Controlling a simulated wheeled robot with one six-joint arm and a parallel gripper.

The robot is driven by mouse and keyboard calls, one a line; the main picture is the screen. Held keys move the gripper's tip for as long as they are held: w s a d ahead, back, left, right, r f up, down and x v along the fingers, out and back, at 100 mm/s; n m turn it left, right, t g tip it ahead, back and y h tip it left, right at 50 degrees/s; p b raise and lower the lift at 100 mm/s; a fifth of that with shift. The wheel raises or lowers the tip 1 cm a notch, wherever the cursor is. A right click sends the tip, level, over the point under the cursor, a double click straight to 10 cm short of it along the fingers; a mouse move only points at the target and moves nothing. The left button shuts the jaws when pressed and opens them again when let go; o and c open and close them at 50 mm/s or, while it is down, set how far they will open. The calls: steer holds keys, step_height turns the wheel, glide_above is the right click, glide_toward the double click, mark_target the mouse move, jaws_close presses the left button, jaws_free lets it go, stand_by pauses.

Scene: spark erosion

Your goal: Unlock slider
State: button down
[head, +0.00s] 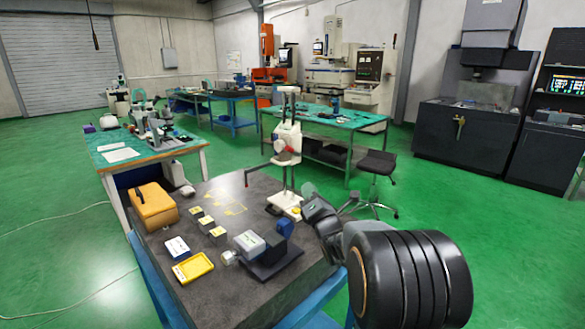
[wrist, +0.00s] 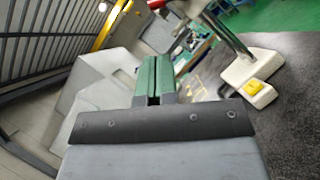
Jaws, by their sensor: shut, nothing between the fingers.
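A white height gauge (head: 284,200) stands upright at the back edge of the dark stone table. Its slider (head: 287,140), a white carriage with a dark red knob (head: 280,147), sits partway up the column. In the wrist view the gauge's base (wrist: 238,72) and lower column (wrist: 228,30) show at upper right, with a yellow block on the base; the slider is not clearly seen. My gripper (head: 309,188) is just right of the gauge, low beside its column and apart from the slider. Its green fingers (wrist: 155,78) are shut together with nothing between them.
On the stone table (head: 225,275) are an orange case (head: 153,205), several small blocks, a yellow tray (head: 193,268) and a grey device on a dark stand (head: 275,262). A stool (head: 377,165) and green-topped bench (head: 320,116) stand behind. The table's middle has some bare room.

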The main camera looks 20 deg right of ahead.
steer(key=n, duration=0.1)
steer(key=p, duration=0.5)
glide_toward(291, 150)
steer(key=shift+n+t, duration=0.4)
steer(key=x, duration=0.6)
steer(key=shift+w+a+f, duration=0.1)
steer(key=shift+f, duration=0.2)
steer(key=shift+w+r, duration=0.25)
steer(key=shift+w, duration=0.45)
